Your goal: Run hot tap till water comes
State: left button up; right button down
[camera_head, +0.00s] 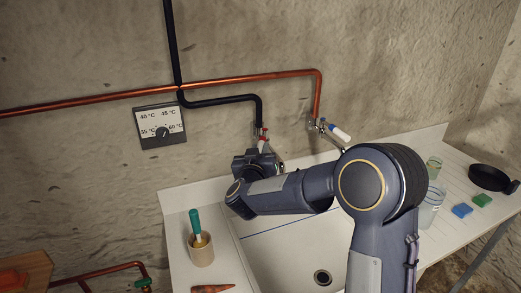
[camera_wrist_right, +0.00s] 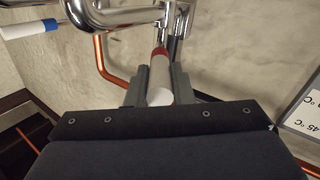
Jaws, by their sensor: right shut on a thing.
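The hot tap's lever, white with a red band, shows in the right wrist view (camera_wrist_right: 160,72) between the two fingers of my right gripper (camera_wrist_right: 159,82). The fingers are shut on it. In the head view the red part of the hot tap (camera_head: 263,134) shows at the end of a black pipe, just above my right gripper (camera_head: 262,153). The sink basin (camera_head: 285,250) lies below, partly behind my right arm. No water stream is visible; my arm hides part of the space under the tap. My left gripper is not in view.
A blue-banded tap (camera_head: 338,132) is to the right on a copper pipe (camera_head: 317,95). A temperature dial (camera_head: 161,126) is on the wall. A cup (camera_head: 201,253) with a green-handled brush stands left of the basin. Jars (camera_head: 431,205), sponges (camera_head: 461,210) and a black pan (camera_head: 489,177) are at right.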

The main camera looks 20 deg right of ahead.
jog(key=c, duration=1.3)
grip_release()
jog(key=b+v, duration=0.2)
jog(key=v, duration=0.5)
jog(key=shift+s+a, duration=0.2)
jog(key=shift+s, duration=0.15)
